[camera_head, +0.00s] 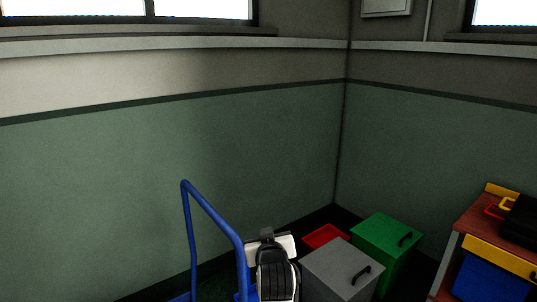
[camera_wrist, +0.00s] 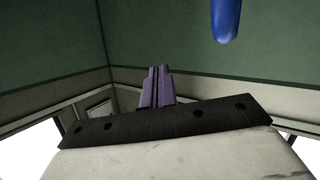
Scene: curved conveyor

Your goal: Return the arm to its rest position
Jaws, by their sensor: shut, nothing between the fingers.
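My gripper (camera_wrist: 157,72) shows in the wrist view with its two purple fingers side by side and closed together, with nothing between them. The dark mounting plate (camera_wrist: 165,127) and a pale part of my wrist sit below the fingers. In the head view, white and black parts of my arm (camera_head: 276,274) rise at the bottom middle, folded close to my body. The fingers cannot be made out there. The wrist view is upside down, with windows and the room corner low in the picture.
A blue tubular handle (camera_head: 215,216) stands just left of my arm; a blue bar end (camera_wrist: 226,18) also shows in the wrist view. A grey bin (camera_head: 330,272), a green bin (camera_head: 378,238) and a red tray (camera_head: 326,236) stand right. A workbench (camera_head: 476,222) is far right. Walls meet behind.

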